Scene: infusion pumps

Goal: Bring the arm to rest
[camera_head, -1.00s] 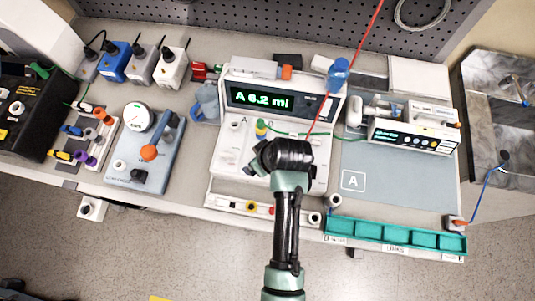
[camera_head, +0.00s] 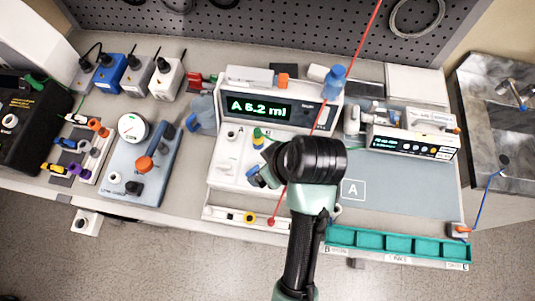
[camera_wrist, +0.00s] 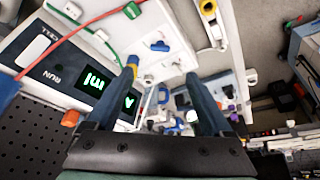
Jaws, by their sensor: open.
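My gripper (camera_head: 262,170) is in front of the white analyser unit (camera_head: 226,155), above its lower deck. Its wrist and forearm come up from the bottom of the head view and hide part of the deck's right side. In the wrist view the two dark fingers of my gripper (camera_wrist: 162,70) stand apart with nothing between them. The unit's green display (camera_head: 258,107) reads "A 6.2 ml" in the head view. The display also shows at the left of the wrist view (camera_wrist: 93,80).
A red line (camera_head: 350,62) runs down across the unit, close to my gripper. An infusion pump (camera_head: 412,144) sits at the right, above a grey mat (camera_head: 400,195). A teal tray (camera_head: 396,243) lies along the front edge. A gauge board (camera_head: 140,165) stands to the left.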

